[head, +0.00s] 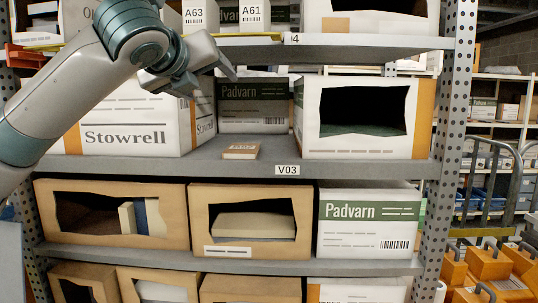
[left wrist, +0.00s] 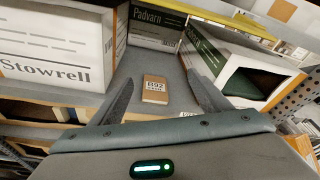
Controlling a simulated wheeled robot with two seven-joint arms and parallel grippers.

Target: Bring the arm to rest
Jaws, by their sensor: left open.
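My left arm comes in from the left of the head view, and its gripper (head: 208,78) is in front of the middle shelf, above the shelf board. In the left wrist view the two fingers of my left gripper (left wrist: 158,97) are spread wide with nothing between them touching. A small brown box with a label (head: 240,151) lies flat on the middle shelf, below and apart from the gripper. In the left wrist view this box (left wrist: 155,90) shows between the fingers, further off, with a label that seems to read B92. My right gripper is not in view.
On the middle shelf (head: 270,170) stand a Stowrell box (head: 125,138) at left, a Padvarn box (head: 253,105) behind and a white open-fronted box (head: 365,145) at right. A perforated upright (head: 447,120) bounds the rack.

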